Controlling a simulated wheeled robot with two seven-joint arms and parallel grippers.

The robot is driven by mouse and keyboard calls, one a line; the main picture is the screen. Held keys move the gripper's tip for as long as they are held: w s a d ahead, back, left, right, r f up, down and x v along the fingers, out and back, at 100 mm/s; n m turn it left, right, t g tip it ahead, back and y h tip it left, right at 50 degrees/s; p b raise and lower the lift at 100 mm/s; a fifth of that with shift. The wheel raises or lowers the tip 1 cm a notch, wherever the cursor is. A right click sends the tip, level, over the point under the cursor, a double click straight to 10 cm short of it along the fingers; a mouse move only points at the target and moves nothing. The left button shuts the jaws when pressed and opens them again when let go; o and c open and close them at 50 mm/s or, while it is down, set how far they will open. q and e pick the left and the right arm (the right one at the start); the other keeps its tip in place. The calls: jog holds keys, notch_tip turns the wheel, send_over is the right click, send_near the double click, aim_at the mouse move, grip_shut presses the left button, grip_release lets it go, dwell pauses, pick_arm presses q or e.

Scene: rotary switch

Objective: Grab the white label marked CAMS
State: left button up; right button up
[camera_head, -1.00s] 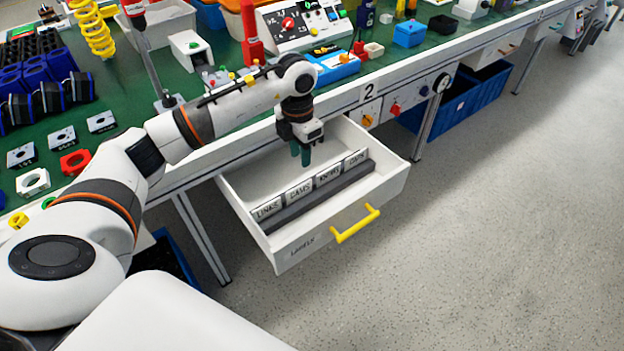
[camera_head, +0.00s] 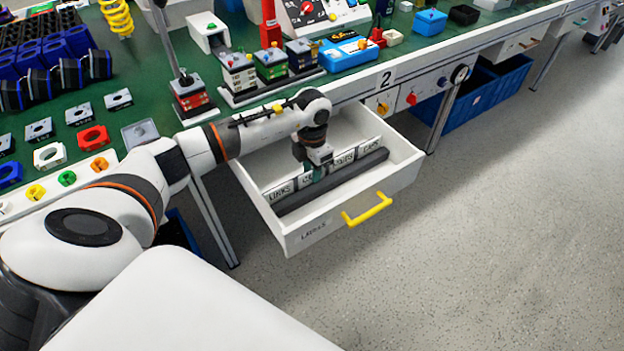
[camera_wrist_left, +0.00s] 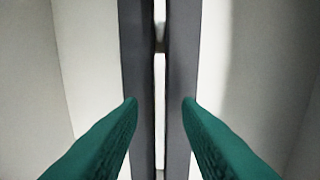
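The white CAMS label (camera_head: 306,181) stands in a row of labels in the open drawer, mostly hidden behind my left gripper in the head view. My left gripper (camera_head: 317,175) points down into the drawer at this label. In the left wrist view its green fingers (camera_wrist_left: 160,103) are apart, one on either side of a thin white edge (camera_wrist_left: 160,95) between two dark grey bars. This is probably the label's top edge; I cannot tell if the fingers touch anything. My right gripper is not in view.
The LINKS label (camera_head: 280,192) stands to the left, KNOBS (camera_head: 343,159) and CAPS (camera_head: 371,146) to the right. The white drawer (camera_head: 330,220) has a yellow handle (camera_head: 367,209). The green workbench (camera_head: 130,75) behind it is crowded.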

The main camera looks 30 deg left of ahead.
pick_arm(q)
grip_shut()
dwell(0.3)
